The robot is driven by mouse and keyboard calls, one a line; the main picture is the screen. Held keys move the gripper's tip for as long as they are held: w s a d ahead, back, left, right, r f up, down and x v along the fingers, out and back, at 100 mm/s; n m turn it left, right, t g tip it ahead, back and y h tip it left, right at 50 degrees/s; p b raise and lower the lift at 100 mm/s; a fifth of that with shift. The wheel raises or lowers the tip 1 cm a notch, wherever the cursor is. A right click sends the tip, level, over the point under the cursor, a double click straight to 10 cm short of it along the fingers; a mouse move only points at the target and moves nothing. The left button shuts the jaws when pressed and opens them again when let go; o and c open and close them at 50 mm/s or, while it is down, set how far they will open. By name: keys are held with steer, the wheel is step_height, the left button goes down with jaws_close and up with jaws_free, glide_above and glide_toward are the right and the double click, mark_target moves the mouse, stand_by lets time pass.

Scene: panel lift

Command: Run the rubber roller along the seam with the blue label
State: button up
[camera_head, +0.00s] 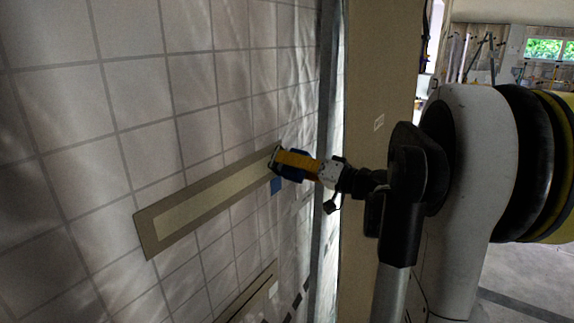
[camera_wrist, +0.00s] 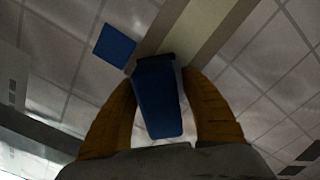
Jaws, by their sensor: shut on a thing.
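The seam with the blue label is a pale strip with tan edges (camera_head: 205,203) that runs slantwise across the tiled wall in the head view. Its blue label (camera_head: 276,185) sits just under its right end; the label also shows at the upper left in the wrist view (camera_wrist: 114,46). My gripper (camera_head: 296,164) is at that right end of the strip. Its yellow fingers are shut on the blue handle of the roller (camera_wrist: 160,100). The handle points at the strip (camera_wrist: 205,28). The roller's front end (camera_head: 275,158) is at the strip; whether it touches cannot be told.
A second slanted strip (camera_head: 248,294) with a pale label (camera_head: 273,290) lies lower on the wall. A grey vertical post (camera_head: 326,120) and a tan panel (camera_head: 372,70) stand right of the tiles. The wall left of my gripper is clear.

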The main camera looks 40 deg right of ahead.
steer(key=shift+v, duration=2.95)
steer(key=v, duration=0.3)
